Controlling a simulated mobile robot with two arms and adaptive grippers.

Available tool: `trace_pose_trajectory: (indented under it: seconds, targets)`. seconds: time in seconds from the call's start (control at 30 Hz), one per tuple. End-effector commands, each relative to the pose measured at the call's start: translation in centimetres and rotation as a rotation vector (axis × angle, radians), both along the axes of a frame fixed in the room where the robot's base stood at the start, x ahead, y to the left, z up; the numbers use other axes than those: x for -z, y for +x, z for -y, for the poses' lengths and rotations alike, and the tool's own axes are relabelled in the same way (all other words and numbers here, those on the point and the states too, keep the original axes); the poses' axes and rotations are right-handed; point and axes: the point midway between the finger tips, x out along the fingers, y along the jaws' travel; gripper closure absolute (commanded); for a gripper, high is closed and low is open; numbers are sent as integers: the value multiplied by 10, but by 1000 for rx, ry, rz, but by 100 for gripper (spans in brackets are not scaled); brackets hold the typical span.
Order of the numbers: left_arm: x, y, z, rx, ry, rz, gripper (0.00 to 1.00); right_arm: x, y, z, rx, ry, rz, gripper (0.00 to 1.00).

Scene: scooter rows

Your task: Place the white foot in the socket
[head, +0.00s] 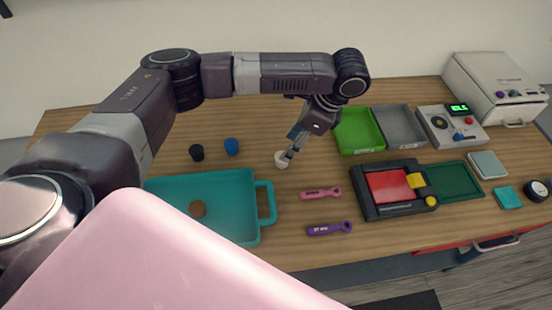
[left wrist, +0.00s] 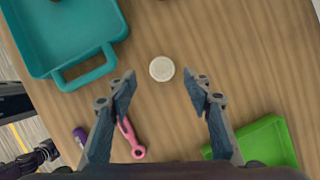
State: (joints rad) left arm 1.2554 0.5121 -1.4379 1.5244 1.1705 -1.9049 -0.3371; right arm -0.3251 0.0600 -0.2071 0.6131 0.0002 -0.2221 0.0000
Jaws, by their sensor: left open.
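The white foot (head: 281,159) is a small pale round piece on the wooden table, right of the teal tray. In the left wrist view the white foot (left wrist: 162,69) shows as a disc, centred ahead of the fingers. My left gripper (head: 290,153) is open and points down close to it. In the left wrist view the left gripper (left wrist: 164,88) has its fingers apart, with nothing held between them. I cannot tell whether the fingers touch the foot. I cannot make out which thing is the socket.
The teal tray (head: 263,236) holds a brown round piece (head: 198,208). Black (head: 196,152) and blue (head: 231,146) pieces stand behind it. Pink (head: 320,193) and purple (head: 329,229) tools lie in front. Green (head: 358,130) and grey trays and a black device (head: 371,207) are right.

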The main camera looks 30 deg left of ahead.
Motion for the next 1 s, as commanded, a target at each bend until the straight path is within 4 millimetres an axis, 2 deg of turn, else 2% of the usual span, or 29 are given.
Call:
trace_pose_trajectory:
  seconds: [0.2,0.37,0.5,0.6,0.73,0.87,1.0]
  targets:
    - [20,-3,-9,-2,2,-3,54,-9,28,23,-1,-25,35,60]
    - [37,-6,-19,-1,4,-4,54,-24,47,32,2,-36,62,60]
    - [58,-8,-26,0,2,-4,54,-30,44,29,2,-31,58,60]
    - [67,-9,-29,1,2,-2,54,-30,32,20,3,-21,43,60]
    - [70,-9,-30,1,1,-1,54,-29,17,9,2,-11,22,60]
    - [70,-8,-30,1,1,-1,54,-28,16,8,0,-9,18,60]
    - [70,-9,-30,1,1,-1,69,-28,21,12,-2,-13,25,60]
